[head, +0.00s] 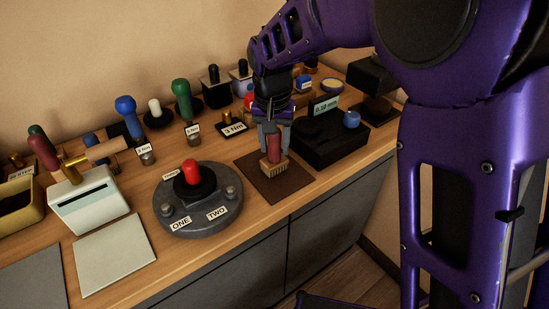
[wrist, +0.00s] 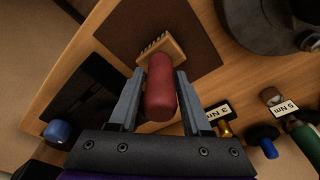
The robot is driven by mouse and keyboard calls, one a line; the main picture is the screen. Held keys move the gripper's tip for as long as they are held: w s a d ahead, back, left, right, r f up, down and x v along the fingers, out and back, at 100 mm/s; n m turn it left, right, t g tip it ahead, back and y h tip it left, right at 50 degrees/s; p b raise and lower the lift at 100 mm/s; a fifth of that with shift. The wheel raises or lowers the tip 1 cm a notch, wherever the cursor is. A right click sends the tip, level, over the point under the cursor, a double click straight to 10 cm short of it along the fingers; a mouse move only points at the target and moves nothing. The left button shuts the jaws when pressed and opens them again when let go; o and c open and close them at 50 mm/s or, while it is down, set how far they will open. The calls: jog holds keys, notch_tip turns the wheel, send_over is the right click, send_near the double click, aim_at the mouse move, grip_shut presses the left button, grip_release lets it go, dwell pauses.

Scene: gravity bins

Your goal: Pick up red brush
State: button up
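The red brush stands upright, with its red handle (wrist: 160,88) between my gripper's two fingers in the wrist view. Its tan bristle block (wrist: 163,47) shows beyond the fingertips. In the head view, the brush's red handle (head: 274,147) rises from the bristle block on a brown mat (head: 260,184). My gripper (head: 274,137) comes down from above, one finger on each side of the handle. The bristles look to be on or very near the mat.
A black device (head: 325,145) with a blue knob stands close right of the brush. A round grey base with a red knob (head: 200,208) is at left. Labelled handles (head: 181,95) stand behind. The counter's front edge is close to the mat.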

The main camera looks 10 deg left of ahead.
grip_shut()
dwell(1.1)
